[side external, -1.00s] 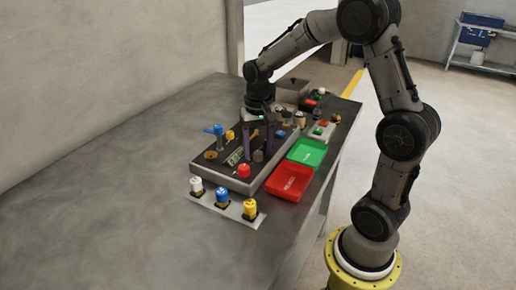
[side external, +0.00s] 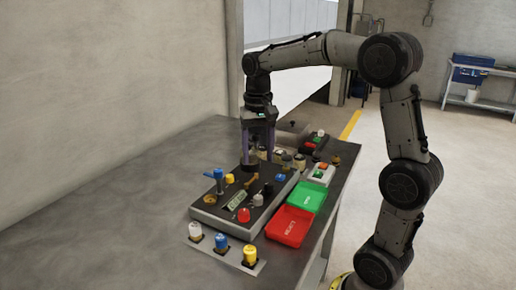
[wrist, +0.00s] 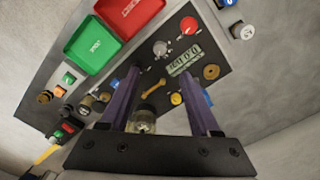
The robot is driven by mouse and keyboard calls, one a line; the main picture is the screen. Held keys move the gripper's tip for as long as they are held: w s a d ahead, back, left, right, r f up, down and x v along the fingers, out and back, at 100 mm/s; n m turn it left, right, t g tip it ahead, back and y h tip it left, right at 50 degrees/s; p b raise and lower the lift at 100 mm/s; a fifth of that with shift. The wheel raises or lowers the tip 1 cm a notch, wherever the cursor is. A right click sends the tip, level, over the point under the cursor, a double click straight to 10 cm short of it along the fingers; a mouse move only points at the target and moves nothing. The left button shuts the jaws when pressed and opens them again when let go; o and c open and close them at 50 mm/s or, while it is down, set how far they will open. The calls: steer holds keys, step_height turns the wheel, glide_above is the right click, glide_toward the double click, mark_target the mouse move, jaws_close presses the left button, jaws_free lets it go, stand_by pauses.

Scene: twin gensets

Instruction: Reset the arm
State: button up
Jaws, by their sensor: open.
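My gripper (side external: 259,160) is open, with its two purple fingers pointing down above the grey control panel (side external: 205,214). In the wrist view the fingers of my gripper (wrist: 162,72) are spread apart, with no object clearly held. A brass lever (wrist: 154,88) and a glass-like round fitting (wrist: 142,120) show between them, apparently below. The panel carries a blue-handled valve (side external: 216,174), a yellow knob (side external: 230,178), a red knob (side external: 243,215) and a small display (wrist: 186,60). The fingers hide part of the panel's far side.
A red tray (side external: 290,226) and a green tray (side external: 306,198) lie right of the panel. A strip with white, blue (side external: 221,241) and yellow knobs is in front. A button box (side external: 319,173) and round fittings stand behind. The bench's left side (side external: 130,210) is clear.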

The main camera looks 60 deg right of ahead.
steer(key=shift+r, duration=0.75)
steer(key=s+a+r+n+t, duration=0.25)
steer(key=s+a+r, duration=0.25)
steer(key=s+a, duration=0.25)
steer(key=s+a+f+n+t, duration=0.3)
steer(key=s+f+n, duration=0.3)
steer(key=s+f, duration=0.2)
steer(key=shift+s+a+n, duration=0.35)
steer(key=shift+s+a, duration=0.3)
steer(key=shift+s, duration=0.3)
